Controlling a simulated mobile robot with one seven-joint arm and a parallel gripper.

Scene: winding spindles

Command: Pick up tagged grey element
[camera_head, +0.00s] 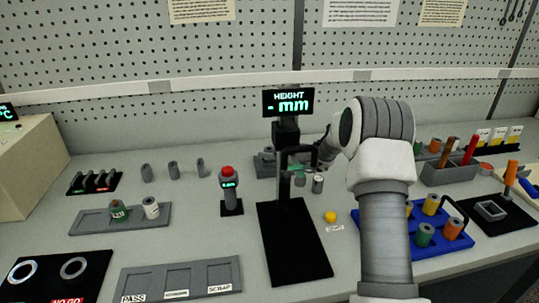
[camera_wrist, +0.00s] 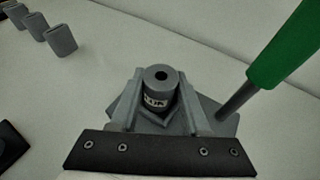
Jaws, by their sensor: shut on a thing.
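The tagged grey element (camera_wrist: 160,80) is a short upright grey cylinder with a dark hole in its top and a pale tag with dark lettering on its side. My gripper (camera_wrist: 159,101) is shut on it, with one grey finger on each side. A grey angular block (camera_wrist: 219,117) shows around and below the element; I cannot tell whether the element still touches it.
A green-handled tool (camera_wrist: 285,45) stands close on the right in the wrist view. Three grey pieces (camera_wrist: 60,41) stand at upper left. In the head view a blue tray (camera_head: 400,242) with spools lies right, and a grey tray (camera_head: 90,222) with two pieces left.

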